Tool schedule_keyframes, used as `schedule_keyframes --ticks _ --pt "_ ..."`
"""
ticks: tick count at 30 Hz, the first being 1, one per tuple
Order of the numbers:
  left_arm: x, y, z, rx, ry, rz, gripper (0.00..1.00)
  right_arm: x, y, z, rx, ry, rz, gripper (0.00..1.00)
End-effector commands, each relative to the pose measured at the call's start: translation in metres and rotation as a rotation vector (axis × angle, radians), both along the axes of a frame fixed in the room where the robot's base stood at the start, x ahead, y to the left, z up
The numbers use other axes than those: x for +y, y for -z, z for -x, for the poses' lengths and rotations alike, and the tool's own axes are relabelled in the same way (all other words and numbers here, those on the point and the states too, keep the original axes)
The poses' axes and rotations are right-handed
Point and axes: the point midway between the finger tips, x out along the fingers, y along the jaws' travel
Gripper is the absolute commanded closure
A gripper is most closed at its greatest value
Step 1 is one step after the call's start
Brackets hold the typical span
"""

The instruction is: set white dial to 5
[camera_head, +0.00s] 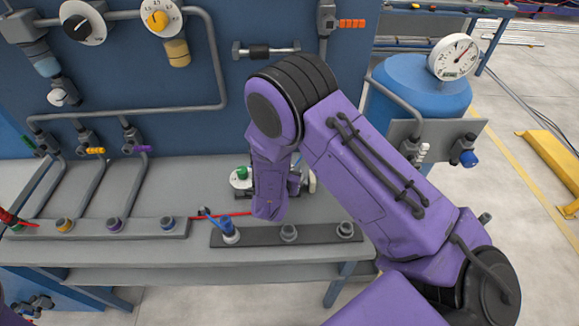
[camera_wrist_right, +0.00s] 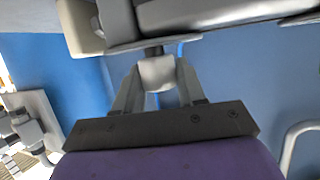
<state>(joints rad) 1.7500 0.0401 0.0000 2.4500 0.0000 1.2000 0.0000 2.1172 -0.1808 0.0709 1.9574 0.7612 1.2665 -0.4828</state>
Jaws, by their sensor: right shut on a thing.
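My right arm's purple forearm and wrist reach down over the bench in the head view and hide most of my right gripper (camera_head: 294,184). In the right wrist view, the two grey fingers of that gripper (camera_wrist_right: 156,88) are closed around a small whitish knob (camera_wrist_right: 157,72). A dark stem joins the knob to a grey body above it. Behind the wrist, a white dial with a green knob (camera_head: 240,178) shows at left, and a sliver of white rim (camera_head: 312,182) shows at right. The scale and the number 5 cannot be read. My left gripper is not in view.
Dials with a black knob (camera_head: 82,22) and a yellow knob (camera_head: 157,18) sit on the blue panel. Grey pipes and valves fill the left side. A blue tank (camera_head: 415,85) with a gauge (camera_head: 453,57) stands at right. A dark fitting strip (camera_head: 262,236) lies below the wrist.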

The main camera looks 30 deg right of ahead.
Motion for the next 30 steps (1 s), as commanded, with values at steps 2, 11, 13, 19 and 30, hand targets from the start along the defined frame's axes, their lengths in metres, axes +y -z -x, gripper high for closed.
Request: schedule_keyframes --ticks 2,11,13,19,30 --pt "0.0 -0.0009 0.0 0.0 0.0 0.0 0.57 0.0009 0.0002 -0.0006 -0.001 0.057 -0.002 0.91" --pt "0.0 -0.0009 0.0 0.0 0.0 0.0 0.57 -0.0002 0.0002 -0.0002 -0.002 0.235 0.0 0.91" --pt "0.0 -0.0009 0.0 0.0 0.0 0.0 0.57 -0.0005 0.0003 0.0 -0.002 0.259 0.0 0.91" --pt "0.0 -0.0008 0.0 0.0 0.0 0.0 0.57 -0.001 -0.0001 0.0002 -0.002 0.303 0.001 0.91" --pt "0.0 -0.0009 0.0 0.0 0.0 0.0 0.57 -0.0013 -0.0008 0.0 -0.003 0.315 0.001 0.91"
